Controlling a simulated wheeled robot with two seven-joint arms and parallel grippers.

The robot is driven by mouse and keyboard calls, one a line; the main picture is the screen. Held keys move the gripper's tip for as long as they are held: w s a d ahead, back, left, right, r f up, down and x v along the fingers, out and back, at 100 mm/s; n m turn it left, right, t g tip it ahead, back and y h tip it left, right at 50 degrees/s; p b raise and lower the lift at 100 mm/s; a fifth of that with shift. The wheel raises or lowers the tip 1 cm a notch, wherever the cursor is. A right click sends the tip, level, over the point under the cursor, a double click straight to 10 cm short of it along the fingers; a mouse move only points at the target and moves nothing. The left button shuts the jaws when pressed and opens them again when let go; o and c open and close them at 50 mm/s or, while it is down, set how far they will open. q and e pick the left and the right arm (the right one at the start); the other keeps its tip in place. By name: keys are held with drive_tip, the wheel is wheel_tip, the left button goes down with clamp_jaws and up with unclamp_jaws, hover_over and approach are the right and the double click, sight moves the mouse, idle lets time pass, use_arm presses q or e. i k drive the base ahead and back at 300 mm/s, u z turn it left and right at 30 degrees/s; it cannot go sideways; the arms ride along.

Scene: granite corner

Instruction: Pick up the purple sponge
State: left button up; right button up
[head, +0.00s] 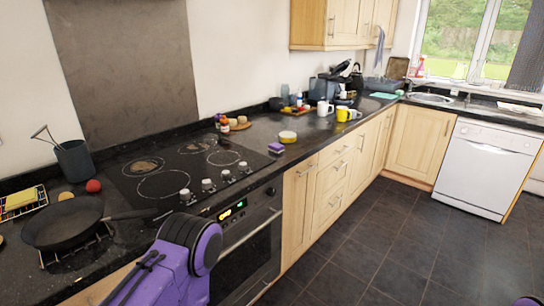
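The purple sponge (276,149) lies on the dark granite counter, close to the front edge and just right of the cooktop. Nothing covers it, and no gripper is near it. A purple link of my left arm shows at the bottom, in front of the oven, but its gripper is not in view. Only a small purple piece of my right side shows at the bottom right edge; the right gripper is not in view.
The cooktop (185,168) and a black pan (62,224) lie to the left. White (324,108) and yellow (345,114) mugs stand further right. The floor (400,240) before the drawers is clear.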

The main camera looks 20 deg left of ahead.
sight(275, 147)
drive_tip(key=z, duration=1.05)
drive_tip(key=i, duration=0.95)
drive_tip(key=u, duration=0.6)
drive_tip(key=i, duration=0.65)
drive_tip(key=u, duration=0.75)
